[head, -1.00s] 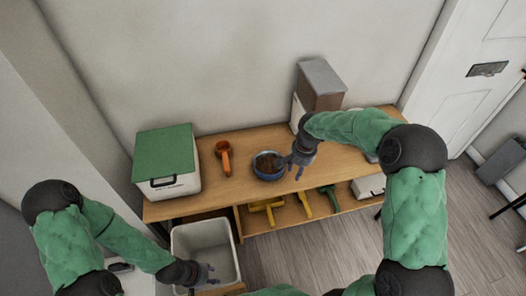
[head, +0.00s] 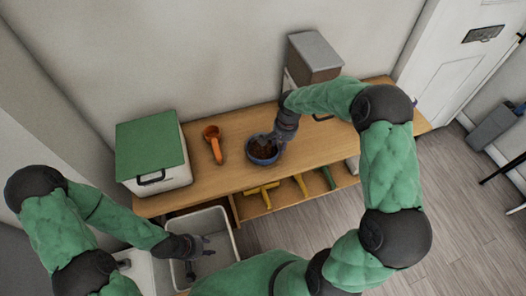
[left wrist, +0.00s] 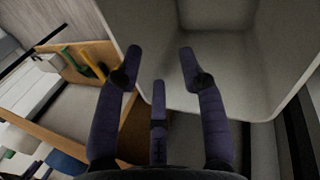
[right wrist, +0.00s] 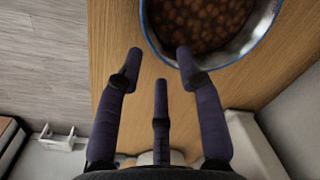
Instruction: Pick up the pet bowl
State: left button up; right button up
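The pet bowl (head: 262,152) stands upright on the wooden bench, blue outside and holding brown kibble. In the right wrist view the bowl (right wrist: 207,50) fills the top, its rim just beyond my right fingers. My right gripper (head: 270,139) is at the bowl's right rear rim in the head view. In the right wrist view its fingers (right wrist: 158,65) are spread with nothing between them, one fingertip overlapping the rim; I cannot tell whether it touches. My left gripper (head: 208,245) is over the grey bin, open and empty, as the left wrist view (left wrist: 162,65) shows.
A white box with a green lid (head: 152,150) and an orange scoop (head: 214,145) are left of the bowl. A brown container with grey lid (head: 314,60) stands behind. Yellow and green tools (head: 300,184) lie on the lower shelf. The bin (head: 232,240) is below left.

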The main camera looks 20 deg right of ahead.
aim_at(278, 155)
jog(key=f, duration=0.1)
jog(key=f+b, duration=0.1)
jog(key=f, duration=0.2)
jog(key=shift+a+f+b, duration=0.25)
jog(key=shift+f+b, duration=0.15)
jog(key=shift+c, duration=0.3)
grip_shut()
jog(key=shift+r, duration=0.1)
jog(key=shift+r, duration=0.1)
